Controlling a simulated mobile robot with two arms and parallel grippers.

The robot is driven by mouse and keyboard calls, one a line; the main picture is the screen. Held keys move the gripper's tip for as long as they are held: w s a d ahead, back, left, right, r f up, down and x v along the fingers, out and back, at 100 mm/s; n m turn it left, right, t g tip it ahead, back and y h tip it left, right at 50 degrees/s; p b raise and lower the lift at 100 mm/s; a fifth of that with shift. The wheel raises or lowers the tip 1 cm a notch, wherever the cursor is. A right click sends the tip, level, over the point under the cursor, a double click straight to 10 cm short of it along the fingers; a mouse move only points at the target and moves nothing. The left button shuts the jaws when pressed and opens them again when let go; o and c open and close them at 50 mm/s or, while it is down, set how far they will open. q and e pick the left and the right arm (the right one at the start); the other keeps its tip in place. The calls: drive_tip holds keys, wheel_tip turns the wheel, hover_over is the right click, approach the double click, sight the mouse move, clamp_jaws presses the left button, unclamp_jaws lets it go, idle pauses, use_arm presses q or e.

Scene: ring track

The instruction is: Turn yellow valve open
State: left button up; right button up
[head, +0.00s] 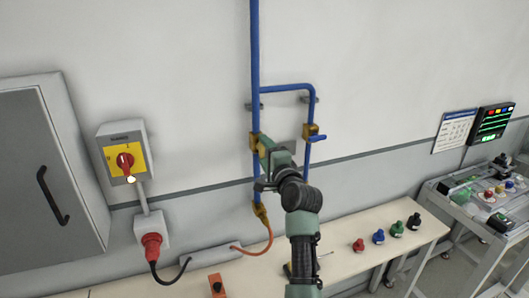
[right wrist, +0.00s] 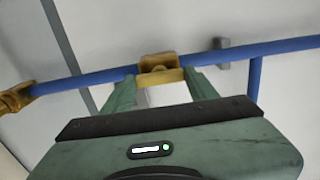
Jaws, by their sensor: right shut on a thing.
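The yellow valve (head: 255,139) has a brass-coloured body on the left vertical blue pipe. In the right wrist view its body (right wrist: 160,64) sits on the blue pipe just past my fingertips. My right gripper (head: 263,147) is at this valve, its arm coming up from below. In the right wrist view the green fingers of my right gripper (right wrist: 160,80) lie either side of the valve's front, shut on the valve. The valve's handle is hidden, so I cannot tell its angle. My left gripper is not in view.
A second valve with a blue handle (head: 317,138) is on the right pipe branch, close to my right gripper. Below is a bench (head: 335,262) with several coloured knobs. On the left are a red-and-yellow switch box (head: 107,137) and a grey cabinet (head: 25,130).

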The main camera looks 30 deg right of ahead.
drive_tip(key=o, duration=1.4)
drive_tip(key=shift+c, duration=0.2)
drive_tip(key=shift+d, duration=0.1)
drive_tip(key=shift+s+a+f+b, duration=0.2)
drive_tip(key=shift+s+b, duration=0.15)
drive_tip(key=shift+s, duration=0.2)
drive_tip(key=b+v, duration=0.2)
drive_tip(key=v, duration=0.4)
drive_tip(key=shift+s, duration=0.4)
drive_tip(key=shift+r, duration=0.15)
